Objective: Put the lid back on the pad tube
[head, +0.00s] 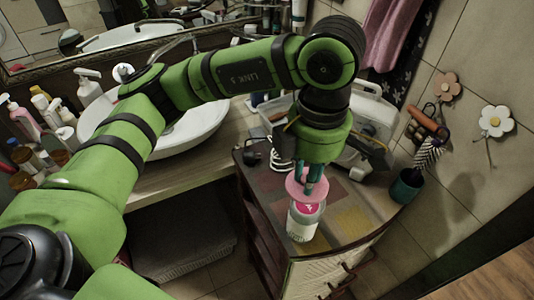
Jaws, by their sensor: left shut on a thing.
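The pad tube (301,224) is a white cylinder with a pink patch at its top and green marks on its side. It stands upright on the cabinet top near its front edge. My left gripper (311,183) is directly above the tube in the picture, pointing down. It is shut on the pink lid (296,189), which shows as a round disc around the fingertips. The lid appears just above the tube's top; I cannot tell whether they touch. The fingers hide part of the lid. My right gripper is not in view.
The cabinet top (343,200) has coloured squares and some bare room right of the tube. A dark green cup (405,186) stands at its right edge. A white sink (190,128) and several bottles are at left.

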